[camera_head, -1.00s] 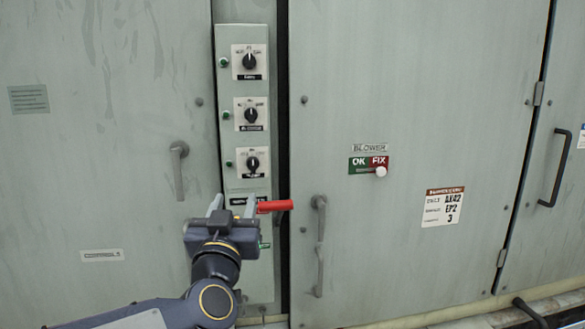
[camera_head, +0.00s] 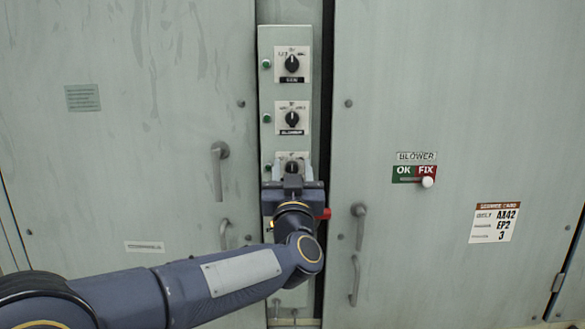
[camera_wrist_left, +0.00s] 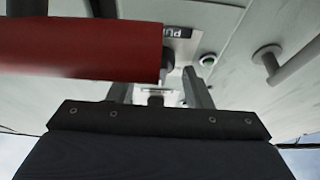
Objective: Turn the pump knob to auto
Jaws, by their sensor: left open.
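A narrow control panel (camera_head: 266,105) carries three black knobs on white plates in a column: top (camera_head: 291,64), middle (camera_head: 292,119) and lowest (camera_head: 291,167). The labels in the head view are too small to read surely. My left gripper (camera_head: 292,172) is open at the lowest knob, its fingers toward that plate; the gripper partly covers the plate, and I cannot tell whether it touches the knob. In the left wrist view the open fingers (camera_wrist_left: 158,88) show, and a dark label (camera_wrist_left: 177,32) beginning "PU" is partly hidden. My right gripper is not in view.
A red lever (camera_head: 325,214) sticks out beside my left gripper and looms large in the left wrist view (camera_wrist_left: 80,45). Door handles (camera_head: 219,170) (camera_head: 358,225) flank the panel. A BLOWER OK/FIX slider (camera_head: 427,182) is on the right door.

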